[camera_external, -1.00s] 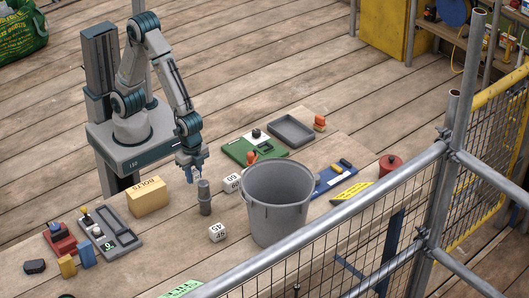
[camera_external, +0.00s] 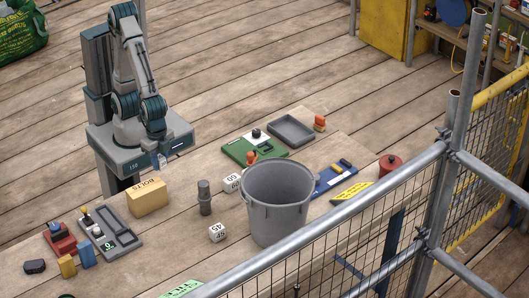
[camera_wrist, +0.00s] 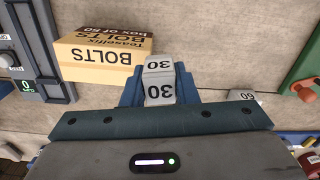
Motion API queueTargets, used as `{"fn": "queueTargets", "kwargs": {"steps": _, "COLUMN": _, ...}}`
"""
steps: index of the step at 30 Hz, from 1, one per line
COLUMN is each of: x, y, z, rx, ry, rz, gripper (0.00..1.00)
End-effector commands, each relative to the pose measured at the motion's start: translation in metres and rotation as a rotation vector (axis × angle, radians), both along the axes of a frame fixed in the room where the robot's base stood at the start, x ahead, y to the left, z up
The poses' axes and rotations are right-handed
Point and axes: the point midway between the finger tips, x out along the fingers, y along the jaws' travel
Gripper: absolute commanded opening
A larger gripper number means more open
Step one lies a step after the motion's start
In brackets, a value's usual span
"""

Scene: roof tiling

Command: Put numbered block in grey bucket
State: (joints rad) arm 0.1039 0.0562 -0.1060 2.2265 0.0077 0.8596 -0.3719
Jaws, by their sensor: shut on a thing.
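My gripper (camera_external: 161,161) is held in close to my column, above and behind the bolts box in the outside view. In the wrist view, my gripper's blue fingers (camera_wrist: 129,92) are shut on a pale block marked 30 (camera_wrist: 159,80). In the outside view the held block is too small to make out clearly. The grey bucket (camera_external: 275,218) stands upright on the boards, to the right of and nearer than my gripper. A white block marked 60 (camera_external: 231,183) lies left of the bucket; a white block marked 45 (camera_external: 218,232) lies at its front left.
A grey cylinder (camera_external: 204,198) stands between the bolts box (camera_external: 147,196) and bucket. Behind the bucket are a green board (camera_external: 240,149) and a dark tray (camera_external: 291,131). A metal railing (camera_external: 330,218) crosses the front right.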

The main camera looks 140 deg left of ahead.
Motion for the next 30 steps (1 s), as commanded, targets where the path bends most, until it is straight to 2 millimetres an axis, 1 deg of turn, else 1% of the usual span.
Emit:
{"fn": "queueTargets", "kwargs": {"steps": 4, "x": 0.04, "y": 0.01, "z": 0.02, "rx": 0.0, "ry": -0.002, "rz": 0.223, "gripper": 0.04}}
{"fn": "queueTargets", "kwargs": {"steps": 8, "x": 0.085, "y": 0.026, "z": 0.039, "rx": 0.0, "ry": -0.002, "rz": 0.498, "gripper": 0.04}}
{"fn": "queueTargets", "kwargs": {"steps": 12, "x": 0.13, "y": 0.048, "z": 0.057, "rx": 0.001, "ry": -0.003, "rz": 0.786, "gripper": 0.04}}
{"fn": "queueTargets", "kwargs": {"steps": 18, "x": 0.186, "y": 0.084, "z": 0.081, "rx": 0.002, "ry": -0.003, "rz": 1.171, "gripper": 0.04}}
{"fn": "queueTargets", "kwargs": {"steps": 24, "x": 0.232, "y": 0.117, "z": 0.101, "rx": 0.003, "ry": -0.003, "rz": 1.512, "gripper": 0.04}}
{"fn": "queueTargets", "kwargs": {"steps": 30, "x": 0.263, "y": 0.141, "z": 0.115, "rx": 0.002, "ry": -0.003, "rz": 1.768, "gripper": 0.04}}
